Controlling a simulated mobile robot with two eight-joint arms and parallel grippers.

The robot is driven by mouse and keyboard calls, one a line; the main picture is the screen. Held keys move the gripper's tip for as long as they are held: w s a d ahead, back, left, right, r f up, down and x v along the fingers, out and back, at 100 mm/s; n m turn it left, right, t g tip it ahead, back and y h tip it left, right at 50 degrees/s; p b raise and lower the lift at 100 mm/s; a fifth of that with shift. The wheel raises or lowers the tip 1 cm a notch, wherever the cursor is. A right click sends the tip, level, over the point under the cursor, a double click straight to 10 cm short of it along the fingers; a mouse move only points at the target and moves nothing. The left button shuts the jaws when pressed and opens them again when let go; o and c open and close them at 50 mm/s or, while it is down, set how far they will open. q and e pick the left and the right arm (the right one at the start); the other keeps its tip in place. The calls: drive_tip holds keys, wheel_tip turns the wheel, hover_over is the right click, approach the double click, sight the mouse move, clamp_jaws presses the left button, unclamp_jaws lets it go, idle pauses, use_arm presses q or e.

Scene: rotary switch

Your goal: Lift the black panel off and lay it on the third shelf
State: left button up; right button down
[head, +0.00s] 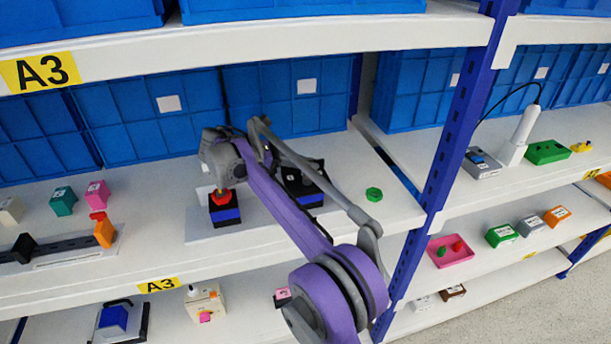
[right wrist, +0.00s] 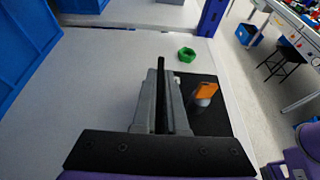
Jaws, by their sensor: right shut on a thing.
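My right gripper (right wrist: 163,82) is shut on a thin black upright plate (right wrist: 161,66), which stands between its fingers and seems to be the black panel's edge or handle. A flat black surface (right wrist: 208,118) lies to the right of the fingers, with an orange-topped knob (right wrist: 206,92) on it. In the head view a black item with a blue front (head: 308,199) sits on the middle shelf (head: 170,245), partly behind my right arm. I cannot tell from the pictures whether the held plate is clear of the shelf. My left gripper is not in view.
A red-knobbed black and blue block (head: 224,211) stands to the left of my arm. A green ring (head: 374,194) lies to the right on bare shelf. Blue bins (head: 290,95) line the back. A blue post (head: 445,150) divides the bays. The lower shelf holds several small items.

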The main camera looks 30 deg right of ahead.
wheel_tip(320, 180, up, 10)
drive_tip(key=shift+r+p, duration=0.1)
drive_tip(key=shift+p, duration=0.85)
use_arm(q)
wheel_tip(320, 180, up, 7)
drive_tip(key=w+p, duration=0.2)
drive_tip(key=p, duration=0.1)
use_arm(e)
drive_tip(key=shift+r, duration=2.85)
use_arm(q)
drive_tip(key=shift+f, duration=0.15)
use_arm(e)
drive_tip(key=shift+f, duration=0.1)
